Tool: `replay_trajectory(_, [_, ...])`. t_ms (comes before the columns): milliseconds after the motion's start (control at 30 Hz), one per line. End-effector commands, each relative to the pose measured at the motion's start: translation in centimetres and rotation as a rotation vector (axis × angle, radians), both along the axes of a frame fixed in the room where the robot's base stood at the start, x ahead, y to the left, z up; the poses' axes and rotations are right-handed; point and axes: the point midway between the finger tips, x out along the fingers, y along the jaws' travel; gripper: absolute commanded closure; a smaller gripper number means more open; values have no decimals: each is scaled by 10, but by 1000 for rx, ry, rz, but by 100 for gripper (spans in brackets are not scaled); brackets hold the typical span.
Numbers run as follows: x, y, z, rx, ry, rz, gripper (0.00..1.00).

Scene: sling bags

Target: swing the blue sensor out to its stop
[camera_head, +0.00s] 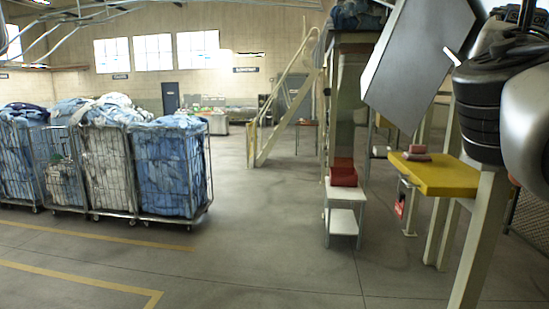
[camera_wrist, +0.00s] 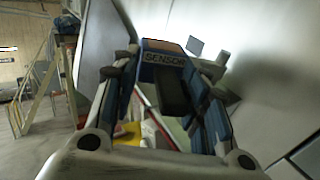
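The blue sensor (camera_wrist: 161,48), a blue block with a dark label reading SENSOR, is in the upper middle of the wrist view. A dark block (camera_wrist: 172,92) shows just below the label. My gripper (camera_wrist: 168,66) has its two fingers spread, one on each side of the sensor. The fingers look open, and I cannot tell whether either touches it. The sensor's mount and its stop cannot be made out.
A yellow-topped stand (camera_head: 440,178) with small reddish items is below my arm. A white stand (camera_head: 342,190) with red boxes (camera_head: 343,172) is left of it. Wire cages (camera_head: 105,175) of blue and white laundry stand at left. The middle floor is clear.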

Motion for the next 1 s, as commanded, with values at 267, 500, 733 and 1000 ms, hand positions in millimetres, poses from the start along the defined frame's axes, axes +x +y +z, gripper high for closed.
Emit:
replay_trajectory(267, [-34, 43, -22, -1, -2, 11, 60])
replay_trajectory(500, [-59, 74, -39, -1, -1, 11, 60])
replay_trajectory(733, [-78, 96, -49, -1, -1, 12, 60])
replay_trajectory(1000, [-95, 116, -60, -1, 1, 10, 60])
